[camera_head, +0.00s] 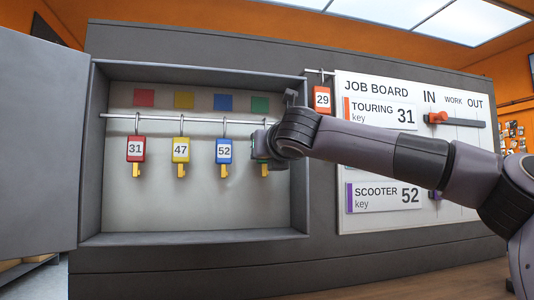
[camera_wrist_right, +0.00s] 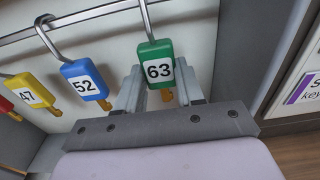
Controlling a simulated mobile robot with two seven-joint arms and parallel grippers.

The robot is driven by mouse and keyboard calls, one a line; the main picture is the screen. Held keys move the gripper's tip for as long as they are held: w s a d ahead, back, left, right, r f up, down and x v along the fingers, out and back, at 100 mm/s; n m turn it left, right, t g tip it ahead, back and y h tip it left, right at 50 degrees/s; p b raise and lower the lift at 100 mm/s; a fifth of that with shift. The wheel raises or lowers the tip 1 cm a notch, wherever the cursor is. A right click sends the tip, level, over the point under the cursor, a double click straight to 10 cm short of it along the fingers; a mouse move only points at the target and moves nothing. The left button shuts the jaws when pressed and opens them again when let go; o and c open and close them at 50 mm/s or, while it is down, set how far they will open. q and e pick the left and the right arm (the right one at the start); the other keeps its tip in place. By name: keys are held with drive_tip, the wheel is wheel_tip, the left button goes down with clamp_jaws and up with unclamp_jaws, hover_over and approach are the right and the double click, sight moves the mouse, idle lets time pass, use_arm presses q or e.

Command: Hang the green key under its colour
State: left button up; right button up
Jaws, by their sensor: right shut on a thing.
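The green key (camera_wrist_right: 158,62), labelled 63, stands between the two fingers of my right gripper (camera_wrist_right: 159,88), which is shut on it. Its metal hook rises to the level of the rail (camera_wrist_right: 70,20); I cannot tell whether the hook bears on the rail. In the head view my right gripper (camera_head: 264,142) is at the cabinet's right side, below the green square (camera_head: 260,104), and hides most of the green key; its yellow tip shows below. My left gripper is not in view.
Red key 31 (camera_head: 135,149), yellow key 47 (camera_head: 181,150) and blue key 52 (camera_head: 223,151) hang below their matching squares. The open cabinet door (camera_head: 38,140) is at left. An orange tag 29 (camera_head: 322,98) and the job board (camera_head: 385,225) are at right.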

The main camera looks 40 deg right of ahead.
drive_tip(key=o, duration=1.1)
drive_tip(key=b+v, duration=0.1)
drive_tip(key=v, duration=0.6)
drive_tip(key=shift+s, duration=0.1)
